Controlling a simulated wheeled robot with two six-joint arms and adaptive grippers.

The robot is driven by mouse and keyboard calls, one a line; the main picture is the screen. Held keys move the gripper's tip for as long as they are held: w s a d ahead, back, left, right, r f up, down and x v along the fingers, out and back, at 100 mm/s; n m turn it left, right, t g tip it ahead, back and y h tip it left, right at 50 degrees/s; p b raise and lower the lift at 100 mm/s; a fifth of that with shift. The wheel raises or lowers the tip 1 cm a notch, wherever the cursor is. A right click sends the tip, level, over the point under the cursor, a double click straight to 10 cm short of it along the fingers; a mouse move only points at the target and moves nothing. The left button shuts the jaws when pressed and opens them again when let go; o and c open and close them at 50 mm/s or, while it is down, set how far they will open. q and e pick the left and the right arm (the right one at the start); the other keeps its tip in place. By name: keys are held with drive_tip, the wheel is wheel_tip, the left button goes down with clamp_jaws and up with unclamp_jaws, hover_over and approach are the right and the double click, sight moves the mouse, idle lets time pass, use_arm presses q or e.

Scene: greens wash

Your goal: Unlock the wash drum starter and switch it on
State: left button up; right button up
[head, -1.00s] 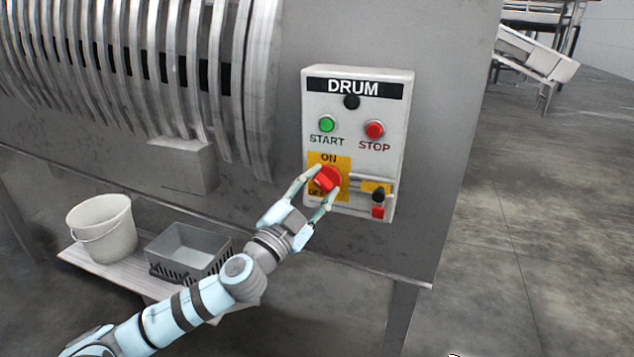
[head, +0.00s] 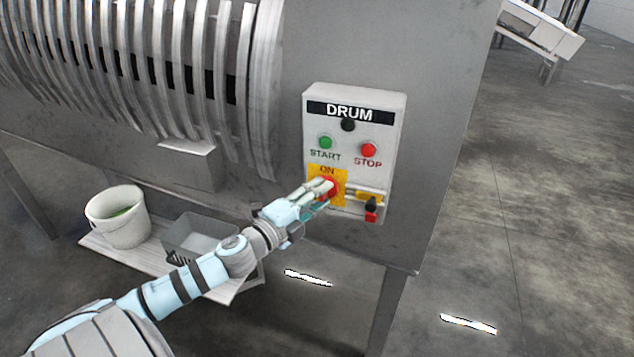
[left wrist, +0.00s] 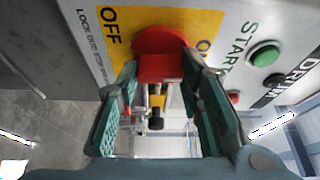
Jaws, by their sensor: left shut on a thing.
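The grey-white DRUM starter box (head: 396,125) is fixed to the machine's side. Its red rotary switch (head: 334,186) sits on a yellow ON/OFF plate (head: 343,174) and is mostly covered by my fingers in the head view. My left gripper (head: 328,190) is shut on the switch; in the left wrist view the red handle (left wrist: 160,66) lies between the fingertips. Which way the handle points is hard to tell. Right of the switch are a metal bar and a black knob (head: 371,204) above a small red piece (head: 371,217). My right gripper is out of view.
The green START button (head: 325,142) and red STOP button (head: 368,150) sit just above the switch. A white bucket (head: 117,232) and a grey crate (head: 200,228) stand on a low shelf below left.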

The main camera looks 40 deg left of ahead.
use_arm(q)
drive_tip(key=shift+r+m+p, duration=0.3)
drive_tip(key=shift+m+p, duration=0.1)
drive_tip(key=shift+p, duration=0.05)
